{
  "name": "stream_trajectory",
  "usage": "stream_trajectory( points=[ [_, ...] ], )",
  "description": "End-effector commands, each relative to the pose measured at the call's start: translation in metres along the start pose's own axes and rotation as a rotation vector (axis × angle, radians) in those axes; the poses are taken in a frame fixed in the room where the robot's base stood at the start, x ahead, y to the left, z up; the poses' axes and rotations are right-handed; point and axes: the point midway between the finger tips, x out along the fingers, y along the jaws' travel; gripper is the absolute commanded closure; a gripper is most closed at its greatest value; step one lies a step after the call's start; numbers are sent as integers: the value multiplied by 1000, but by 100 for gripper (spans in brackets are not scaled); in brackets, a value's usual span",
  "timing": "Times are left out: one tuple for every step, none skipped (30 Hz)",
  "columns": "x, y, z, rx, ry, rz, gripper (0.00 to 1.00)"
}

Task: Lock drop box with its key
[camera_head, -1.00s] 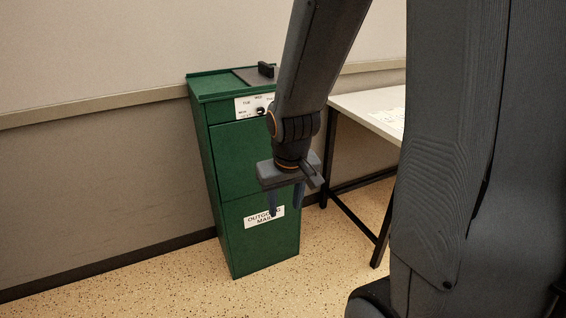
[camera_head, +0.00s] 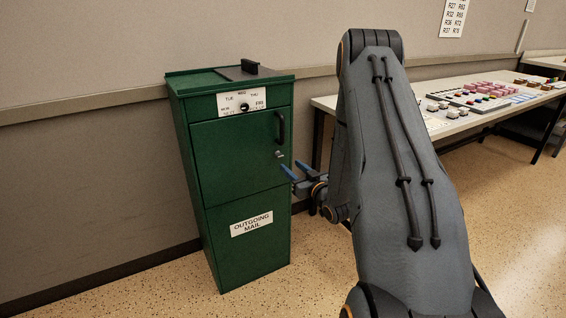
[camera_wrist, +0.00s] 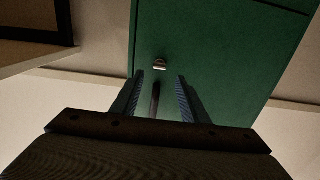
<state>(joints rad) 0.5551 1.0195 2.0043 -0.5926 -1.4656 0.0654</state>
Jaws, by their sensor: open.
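The green drop box (camera_head: 236,165) stands against the wall in the head view, its door shut, with a black handle at the door's right edge. A small metal key or lock piece (camera_head: 279,155) shows on the door below the handle. It also shows in the wrist view as a small shiny piece (camera_wrist: 160,64) on the green front (camera_wrist: 215,50). My gripper (camera_head: 284,171) is open and empty, just right of and a little below that piece. In the wrist view my gripper's fingers (camera_wrist: 164,85) point toward it, with the piece beyond and between the tips, apart from them.
A dial with day labels (camera_head: 244,106) is above the door, and an outgoing mail label (camera_head: 252,224) is on the lower panel. A table (camera_head: 450,122) with several small items stands to the right. The floor in front is clear.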

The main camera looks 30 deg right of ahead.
Motion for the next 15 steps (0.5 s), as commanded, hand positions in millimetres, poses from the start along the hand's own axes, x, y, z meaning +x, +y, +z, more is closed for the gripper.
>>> stream_trajectory(
  points=[
    [3,0,0,0,8,-2,59],
    [5,0,0,0,10,-2,59],
    [9,1,-1,0,11,-2,59],
    [13,0,-1,-1,11,-2,59],
    [17,0,-1,-1,11,-1,59],
    [24,0,-1,-1,11,-2,59],
    [29,0,-1,-1,11,-2,59],
    [33,0,-1,-1,10,-2,59],
    [40,0,-1,-1,11,-1,59],
    [44,0,-1,0,10,0,59],
    [49,0,-1,-1,10,0,59],
    [54,0,-2,-1,11,0,59],
    [58,0,-1,-1,10,0,59],
    [62,0,-1,-1,10,0,59],
    [66,0,-1,-1,9,0,59]
  ],
)
